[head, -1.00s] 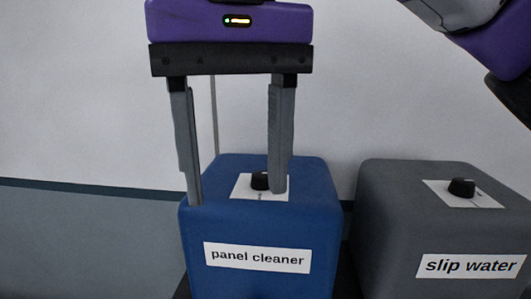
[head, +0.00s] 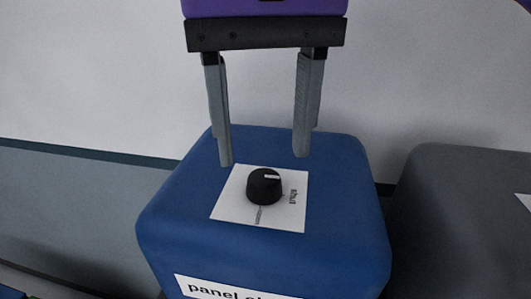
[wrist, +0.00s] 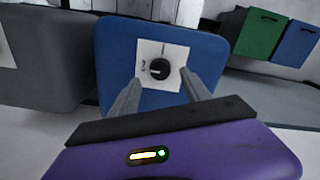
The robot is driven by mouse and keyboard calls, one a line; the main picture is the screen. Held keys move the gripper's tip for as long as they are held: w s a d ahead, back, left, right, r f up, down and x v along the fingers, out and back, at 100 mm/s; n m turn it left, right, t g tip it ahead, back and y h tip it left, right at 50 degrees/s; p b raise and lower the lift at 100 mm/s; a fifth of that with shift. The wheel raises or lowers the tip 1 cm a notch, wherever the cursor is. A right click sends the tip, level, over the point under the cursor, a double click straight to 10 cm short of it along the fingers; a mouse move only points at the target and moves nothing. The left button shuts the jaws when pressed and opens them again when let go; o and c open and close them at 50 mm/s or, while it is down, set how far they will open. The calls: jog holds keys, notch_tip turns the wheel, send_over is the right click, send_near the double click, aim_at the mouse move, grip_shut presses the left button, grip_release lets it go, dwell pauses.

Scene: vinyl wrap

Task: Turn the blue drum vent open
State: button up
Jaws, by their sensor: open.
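The blue drum (head: 180,235) has a partly cut-off "panel cleaner" label on its front. On its top is a white plate (head: 230,205) with a black vent knob (head: 264,186). The knob's white mark lies on its right side, towards the sideways word "shut". A grey line runs from the knob towards the drum's front. My gripper (head: 263,159) is open and empty, its fingers pointing down above the drum's rear part, apart from the knob in the picture. In the wrist view the knob (wrist: 160,70) shows between the two fingers.
A grey drum (head: 450,220) stands close on the right, with a white plate edge on top. A pale wall (head: 90,80) is behind. In the wrist view, a green bin (wrist: 262,33) and a blue bin (wrist: 297,45) stand at the upper right.

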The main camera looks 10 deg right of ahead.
aim_at(264, 176)
jog(key=shift+f+p, duration=0.3)
jog(key=shift+f, duration=1.6)
grip_shut()
